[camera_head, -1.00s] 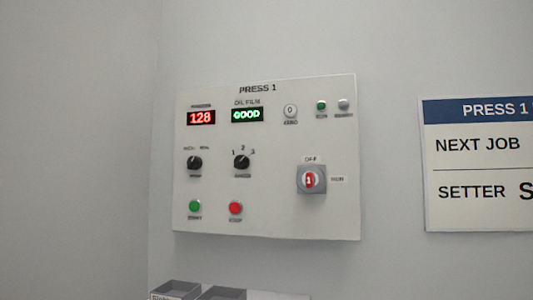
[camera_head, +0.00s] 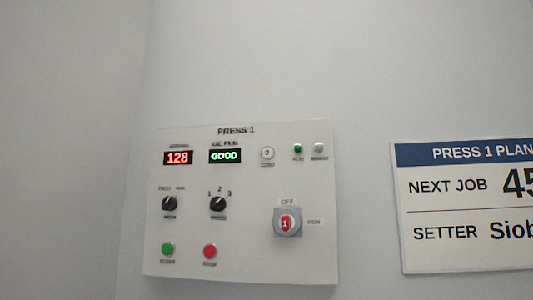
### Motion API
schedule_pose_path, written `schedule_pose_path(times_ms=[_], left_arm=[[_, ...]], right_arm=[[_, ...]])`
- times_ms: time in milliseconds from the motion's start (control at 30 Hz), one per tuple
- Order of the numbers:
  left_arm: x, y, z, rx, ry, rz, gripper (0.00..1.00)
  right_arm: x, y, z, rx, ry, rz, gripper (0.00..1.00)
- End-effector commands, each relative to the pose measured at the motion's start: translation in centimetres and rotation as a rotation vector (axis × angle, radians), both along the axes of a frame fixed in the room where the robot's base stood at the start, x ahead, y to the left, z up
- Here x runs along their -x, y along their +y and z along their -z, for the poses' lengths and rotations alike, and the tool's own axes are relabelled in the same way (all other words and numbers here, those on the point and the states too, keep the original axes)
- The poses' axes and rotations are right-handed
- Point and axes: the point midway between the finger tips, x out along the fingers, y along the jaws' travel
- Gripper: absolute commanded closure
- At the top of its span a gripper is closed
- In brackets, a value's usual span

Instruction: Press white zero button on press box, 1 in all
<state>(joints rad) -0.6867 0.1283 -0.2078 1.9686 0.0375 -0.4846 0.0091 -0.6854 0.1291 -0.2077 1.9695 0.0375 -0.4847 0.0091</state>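The press box (camera_head: 240,245) is a white panel headed PRESS 1, mounted on the grey wall at the lower middle of the head view. The white zero button (camera_head: 267,153) is a small round button on its upper part, right of the green GOOD display (camera_head: 225,156). A red display (camera_head: 178,158) at the upper left of the panel reads 128. Neither of my grippers is in view, and nothing touches the button.
The panel also carries two black knobs (camera_head: 217,203), a green button (camera_head: 167,249), a red button (camera_head: 209,251) and a red rotary switch (camera_head: 285,223) near OFF. A PRESS 1 plan sign (camera_head: 460,215) hangs to the right. The wall above is bare.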

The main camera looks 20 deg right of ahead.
Motion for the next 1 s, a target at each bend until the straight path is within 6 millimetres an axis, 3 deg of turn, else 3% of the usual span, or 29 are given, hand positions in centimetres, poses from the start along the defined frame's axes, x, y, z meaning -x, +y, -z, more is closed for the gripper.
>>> schedule_pose_path(times_ms=[33,167,1000], left_arm=[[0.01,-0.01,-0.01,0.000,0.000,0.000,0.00],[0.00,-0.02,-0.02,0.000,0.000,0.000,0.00],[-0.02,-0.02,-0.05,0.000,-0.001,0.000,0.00]], right_arm=[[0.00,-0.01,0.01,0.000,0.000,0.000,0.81],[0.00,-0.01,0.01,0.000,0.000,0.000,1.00],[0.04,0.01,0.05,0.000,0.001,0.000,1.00]])
